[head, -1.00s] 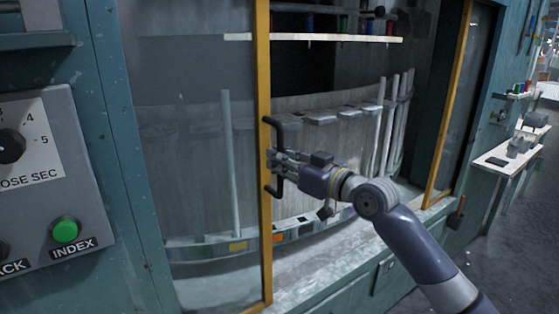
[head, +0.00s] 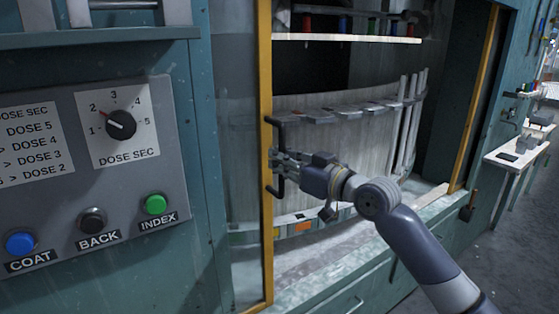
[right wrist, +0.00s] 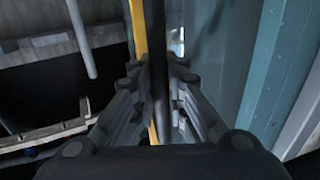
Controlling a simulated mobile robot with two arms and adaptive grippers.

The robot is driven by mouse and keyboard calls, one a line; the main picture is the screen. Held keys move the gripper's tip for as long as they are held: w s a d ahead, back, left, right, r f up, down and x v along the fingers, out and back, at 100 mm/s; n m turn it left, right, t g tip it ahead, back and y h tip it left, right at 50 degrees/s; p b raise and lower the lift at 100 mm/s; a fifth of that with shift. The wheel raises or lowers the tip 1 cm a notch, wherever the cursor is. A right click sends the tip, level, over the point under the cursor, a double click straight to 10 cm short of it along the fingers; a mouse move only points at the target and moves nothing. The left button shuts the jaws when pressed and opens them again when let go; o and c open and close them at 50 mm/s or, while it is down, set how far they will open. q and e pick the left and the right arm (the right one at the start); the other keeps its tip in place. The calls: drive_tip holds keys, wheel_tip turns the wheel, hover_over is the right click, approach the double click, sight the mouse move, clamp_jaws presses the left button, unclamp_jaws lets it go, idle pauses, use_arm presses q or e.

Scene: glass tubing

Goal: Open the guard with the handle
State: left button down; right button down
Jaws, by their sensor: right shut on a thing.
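The guard is a glass panel (head: 236,110) with a yellow edge strip (head: 265,80), standing partly open at the left of the cabinet opening. Its black upright handle (head: 276,123) is fixed on the yellow edge. My right gripper (head: 279,158) is shut on the middle of the handle. In the right wrist view the dark handle bar (right wrist: 157,45) runs between the fingers, with the yellow edge (right wrist: 139,22) just behind it. The fingers hide the gripped part. My left gripper is not in view.
A control panel (head: 175,110) with a dial and coloured buttons is left of the opening. Inside are a pale shelf (head: 350,38) and a curved grey drum (head: 340,155) with upright rods. A yellow post (head: 474,100) bounds the opening's right side. A side bench (head: 515,155) stands beyond.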

drive_tip(key=c, duration=1.6)
unclamp_jaws()
drive_tip(key=shift+d+f, duration=0.1)
drive_tip(key=shift+f, duration=0.05)
drive_tip(key=shift+c, duration=0.2)
drive_tip(key=shift+o, duration=0.2)
drive_tip(key=shift+d, duration=0.15)
drive_tip(key=v, duration=1.2)
